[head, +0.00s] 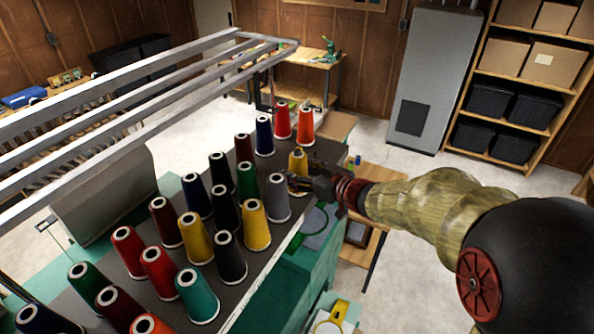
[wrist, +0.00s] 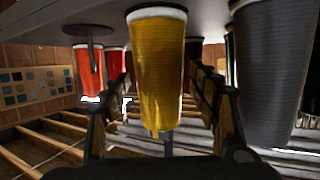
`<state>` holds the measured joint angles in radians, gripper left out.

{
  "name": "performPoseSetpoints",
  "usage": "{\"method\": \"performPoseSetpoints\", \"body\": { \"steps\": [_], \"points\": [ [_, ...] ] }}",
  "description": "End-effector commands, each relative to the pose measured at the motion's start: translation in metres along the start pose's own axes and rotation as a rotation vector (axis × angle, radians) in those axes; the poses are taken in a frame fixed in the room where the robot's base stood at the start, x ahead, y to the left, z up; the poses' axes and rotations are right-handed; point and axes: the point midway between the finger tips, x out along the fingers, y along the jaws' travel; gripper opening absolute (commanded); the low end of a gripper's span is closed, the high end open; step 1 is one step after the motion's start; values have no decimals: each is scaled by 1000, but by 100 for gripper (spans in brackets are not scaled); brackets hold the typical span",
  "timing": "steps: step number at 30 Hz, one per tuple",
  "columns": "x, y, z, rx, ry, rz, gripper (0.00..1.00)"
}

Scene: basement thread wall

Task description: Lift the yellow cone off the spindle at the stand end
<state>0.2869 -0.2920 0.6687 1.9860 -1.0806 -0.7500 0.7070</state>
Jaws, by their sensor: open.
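The yellow cone at the stand end (head: 298,160) stands upright on the dark stand top, partly hidden behind my gripper in the head view. In the wrist view, which looks upside down, this yellow cone (wrist: 158,70) fills the middle, its wide base at the top. A thin spindle tip (wrist: 163,136) shows past its narrow end. My gripper (head: 296,181) is open at the cone. Its fingers stand left and right of the cone in the wrist view (wrist: 163,118), with gaps visible; no grip on it shows.
A grey cone (head: 277,198) stands close beside my gripper; it also looms at right in the wrist view (wrist: 272,75). An orange cone (head: 305,125) stands behind. An empty spindle (wrist: 93,32) shows at upper left. Several other cones crowd the stand. Grey rails (head: 150,85) pass above.

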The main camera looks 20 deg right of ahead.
Motion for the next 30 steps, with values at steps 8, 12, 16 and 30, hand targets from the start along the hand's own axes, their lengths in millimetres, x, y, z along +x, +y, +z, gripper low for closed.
{"method": "performPoseSetpoints", "body": {
  "steps": [8,12,16,30],
  "points": [
    [38,0,-2,0,-1,-2,60],
    [49,1,-2,-1,-1,1,60],
    [50,1,-2,-1,0,1,60],
    [50,1,-2,-1,0,1,41]
  ]
}}
